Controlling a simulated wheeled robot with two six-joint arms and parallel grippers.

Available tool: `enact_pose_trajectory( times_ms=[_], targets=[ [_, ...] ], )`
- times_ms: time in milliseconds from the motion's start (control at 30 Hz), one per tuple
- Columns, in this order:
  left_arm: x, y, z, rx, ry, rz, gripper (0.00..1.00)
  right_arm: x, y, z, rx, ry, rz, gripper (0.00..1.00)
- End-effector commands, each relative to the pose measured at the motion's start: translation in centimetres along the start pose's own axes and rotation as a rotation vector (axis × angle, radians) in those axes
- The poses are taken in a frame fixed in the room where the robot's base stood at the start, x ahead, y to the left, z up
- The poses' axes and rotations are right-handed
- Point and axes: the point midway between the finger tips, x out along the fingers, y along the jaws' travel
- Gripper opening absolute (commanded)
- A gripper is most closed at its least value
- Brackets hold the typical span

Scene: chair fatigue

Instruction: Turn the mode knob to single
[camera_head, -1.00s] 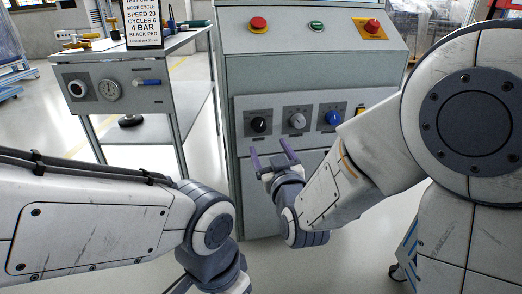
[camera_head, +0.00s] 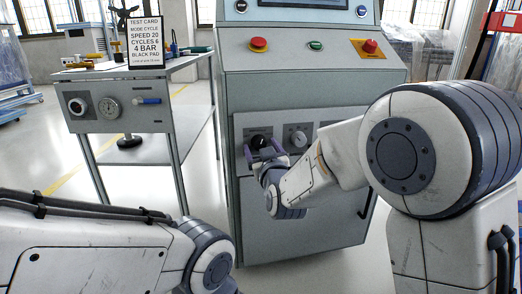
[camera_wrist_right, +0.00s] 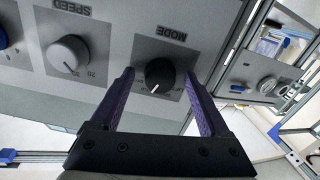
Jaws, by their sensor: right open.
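The black mode knob (camera_head: 258,142) is at the left of the machine's knob panel. In the right wrist view the mode knob (camera_wrist_right: 160,74), under an upside-down MODE label, has a white pointer mark slanting to the lower left. My right gripper (camera_head: 262,150) is open in front of this knob. In the wrist view its two purple fingers (camera_wrist_right: 158,76) stand on either side of the knob, with gaps showing; I cannot tell how deep they reach. The setting words around the knob are too small to read. My left gripper is out of view.
The grey speed knob (camera_head: 298,138) is just right of the mode knob; my right arm hides the panel beyond it. A red button (camera_head: 258,45) and a red emergency stop (camera_head: 369,47) are above. A side table (camera_head: 125,115) with a test card (camera_head: 144,43) stands left.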

Motion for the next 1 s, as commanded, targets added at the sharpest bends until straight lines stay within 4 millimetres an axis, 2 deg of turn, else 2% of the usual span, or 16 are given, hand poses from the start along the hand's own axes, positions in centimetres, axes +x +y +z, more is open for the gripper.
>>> enact_pose_trajectory(
  times_ms=[100,133,333,667,1000],
  targets=[
    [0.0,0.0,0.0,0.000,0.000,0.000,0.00,0.0,0.0,0.0,0.000,0.000,0.000,0.80],
    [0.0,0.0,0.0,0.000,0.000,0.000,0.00,0.0,0.0,0.0,0.000,0.000,0.000,0.76],
    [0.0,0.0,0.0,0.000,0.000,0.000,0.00,0.0,0.0,0.0,0.000,0.000,0.000,0.00],
    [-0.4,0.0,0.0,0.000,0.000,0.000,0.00,-0.1,0.0,-0.1,-0.044,0.000,0.000,0.00],
    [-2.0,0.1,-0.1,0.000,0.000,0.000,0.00,-0.1,0.1,-0.2,-0.269,-0.002,0.000,0.00]
  ],
)
